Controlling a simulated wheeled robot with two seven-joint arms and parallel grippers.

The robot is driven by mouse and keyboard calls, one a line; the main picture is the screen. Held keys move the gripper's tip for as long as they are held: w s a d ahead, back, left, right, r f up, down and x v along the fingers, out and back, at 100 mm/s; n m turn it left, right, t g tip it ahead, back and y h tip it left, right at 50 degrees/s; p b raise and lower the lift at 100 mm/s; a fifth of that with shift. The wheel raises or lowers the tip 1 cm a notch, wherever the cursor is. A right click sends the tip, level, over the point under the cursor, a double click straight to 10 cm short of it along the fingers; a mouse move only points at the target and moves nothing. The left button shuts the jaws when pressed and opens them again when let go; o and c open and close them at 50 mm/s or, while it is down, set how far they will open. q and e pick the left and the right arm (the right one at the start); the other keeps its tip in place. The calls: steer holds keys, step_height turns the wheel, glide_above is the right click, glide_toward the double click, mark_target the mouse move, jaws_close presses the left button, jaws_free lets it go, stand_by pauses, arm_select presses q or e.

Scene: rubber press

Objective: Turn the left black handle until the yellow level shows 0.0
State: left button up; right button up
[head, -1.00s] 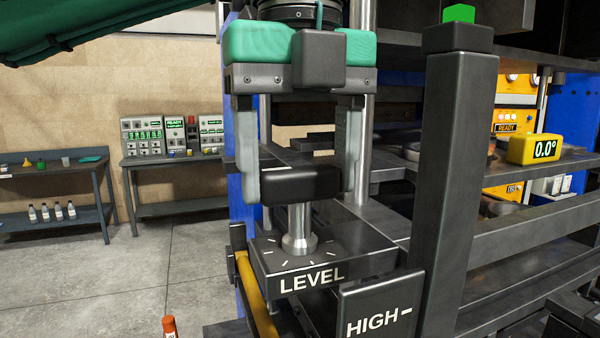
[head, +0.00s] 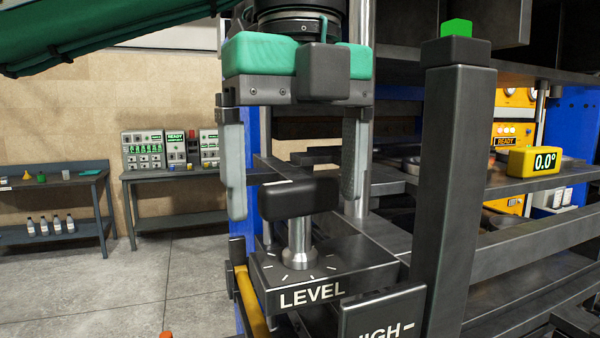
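The black handle (head: 299,198) sits on a metal stem above the box marked LEVEL (head: 312,293), in the middle of the head view. My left gripper (head: 292,205) points down over it. Its two grey fingers are spread wide, one on each side of the handle, with a gap to it on both sides. The yellow level (head: 533,161) at the right reads 0.0°. My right gripper is not in view.
A dark upright post (head: 453,190) with a green top (head: 457,27) stands just right of the handle. A yellow bar (head: 250,300) runs left of the LEVEL box. Metal rails and shelves fill the right side. Workbenches (head: 175,175) stand far left, with open floor before them.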

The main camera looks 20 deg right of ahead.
mark_target(301, 180)
arm_select(q)
step_height(301, 180, up, 5)
steer(key=shift+f, duration=0.1)
step_height(301, 180, up, 9)
steer(key=p, duration=0.4)
steer(key=shift+f, duration=0.1)
stand_by(0.6)
